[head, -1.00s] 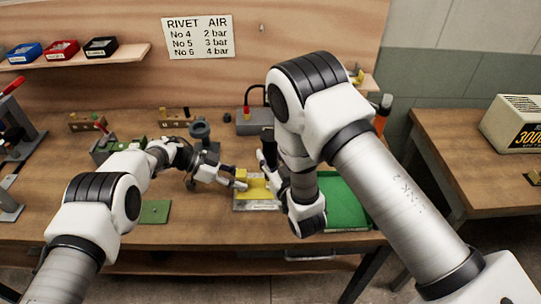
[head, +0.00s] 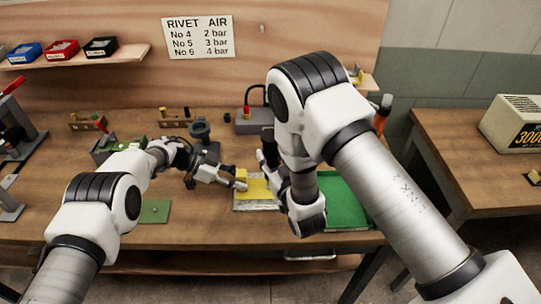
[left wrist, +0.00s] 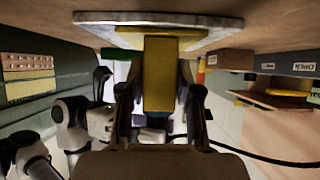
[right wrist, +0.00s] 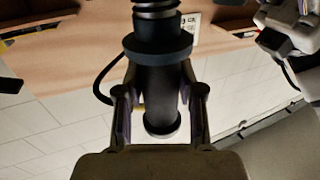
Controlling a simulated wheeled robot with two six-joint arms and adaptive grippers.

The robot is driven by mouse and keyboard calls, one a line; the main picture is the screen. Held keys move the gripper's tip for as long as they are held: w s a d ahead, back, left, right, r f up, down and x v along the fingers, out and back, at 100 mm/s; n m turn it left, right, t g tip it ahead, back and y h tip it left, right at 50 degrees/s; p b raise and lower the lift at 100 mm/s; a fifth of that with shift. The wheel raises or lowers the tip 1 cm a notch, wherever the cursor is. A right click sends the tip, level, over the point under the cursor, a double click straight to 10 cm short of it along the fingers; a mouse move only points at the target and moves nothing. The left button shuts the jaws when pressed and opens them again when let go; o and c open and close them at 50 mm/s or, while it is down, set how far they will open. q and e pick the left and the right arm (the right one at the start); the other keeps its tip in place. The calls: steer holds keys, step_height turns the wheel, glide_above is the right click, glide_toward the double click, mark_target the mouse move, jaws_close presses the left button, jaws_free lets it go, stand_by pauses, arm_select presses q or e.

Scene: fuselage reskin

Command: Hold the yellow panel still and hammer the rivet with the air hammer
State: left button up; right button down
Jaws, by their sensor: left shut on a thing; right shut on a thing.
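The yellow panel (head: 262,190) lies on a pale grey plate on the workbench, in front of my right arm. A yellow block (head: 241,174) stands at its left end. My left gripper (head: 241,183) is shut on this block; in the left wrist view the yellow block (left wrist: 158,75) sits between the fingers, against the panel. My right gripper (right wrist: 160,95) is shut on the air hammer (right wrist: 158,50), a black cylinder with a collar. In the head view the air hammer (head: 267,140) is partly hidden by my right arm. I cannot make out the rivet or whether the hammer touches it.
A green tray (head: 343,200) lies right of the panel, partly behind my right arm. A green mat (head: 155,211) lies to the left. A grey box (head: 252,124) with a black hose and a grey stand (head: 200,131) are behind. A wall sign (head: 198,37) lists rivet air pressures.

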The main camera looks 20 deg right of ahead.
mark_target(274, 144)
arm_select(q)
steer(key=shift+r, duration=0.15)
arm_select(e)
steer(key=shift+f, duration=0.15)
arm_select(q)
steer(key=shift+w, duration=0.1)
arm_select(e)
steer(key=shift+w+r, duration=0.1)
steer(key=shift+r, duration=3.15)
arm_select(q)
steer(key=o, duration=1)
steer(key=shift+o, duration=0.2)
steer(key=v, duration=1.1)
steer(key=shift+a, duration=0.4)
